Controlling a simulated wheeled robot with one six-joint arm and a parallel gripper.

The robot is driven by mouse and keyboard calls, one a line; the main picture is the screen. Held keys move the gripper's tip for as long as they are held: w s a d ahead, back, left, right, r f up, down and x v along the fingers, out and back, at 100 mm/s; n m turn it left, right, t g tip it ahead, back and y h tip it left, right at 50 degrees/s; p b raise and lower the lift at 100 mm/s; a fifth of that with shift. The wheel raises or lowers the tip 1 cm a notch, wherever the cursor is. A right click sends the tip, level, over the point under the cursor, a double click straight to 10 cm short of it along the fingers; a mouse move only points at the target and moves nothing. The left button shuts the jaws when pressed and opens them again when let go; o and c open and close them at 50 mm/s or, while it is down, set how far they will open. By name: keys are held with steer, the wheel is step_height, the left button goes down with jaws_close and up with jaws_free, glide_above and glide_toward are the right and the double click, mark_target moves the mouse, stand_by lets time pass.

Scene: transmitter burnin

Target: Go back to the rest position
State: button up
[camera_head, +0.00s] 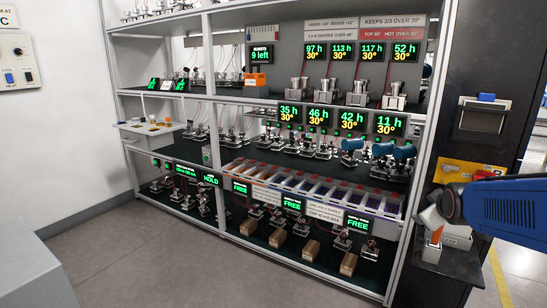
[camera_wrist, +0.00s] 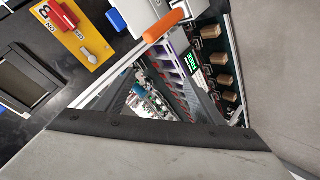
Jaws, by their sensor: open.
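My blue arm reaches in from the right edge of the head view. The fingertips are small and partly hidden there. In the wrist view a large grey surface with a dark edge, probably part of my gripper, fills the bottom. The rest position is not marked in either view.
The shelf rack (camera_head: 210,140) holds several devices, green displays and a row of bins (camera_head: 310,187). The dark cabinet (camera_head: 487,120) has a yellow switch panel (camera_wrist: 78,30). A white box (camera_head: 457,241) sits close below my gripper. The grey floor (camera_head: 150,255) is clear in front.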

steer(key=s+a+f+m+g+y, duration=0.1)
steer(key=s+a+f+g, duration=0.1)
steer(key=s+a, duration=0.3)
steer(key=s+a+f+m+g+y, duration=0.1)
steer(key=s+a, duration=0.5)
steer(key=s, duration=0.7)
steer(key=s+a+f+m+g+y, duration=0.1)
steer(key=s+a+f+m+g, duration=0.2)
steer(key=s, duration=0.6)
steer(key=shift+a+f+y, duration=0.4)
steer(key=shift+a+f, duration=0.45)
steer(key=shift+a, duration=0.4)
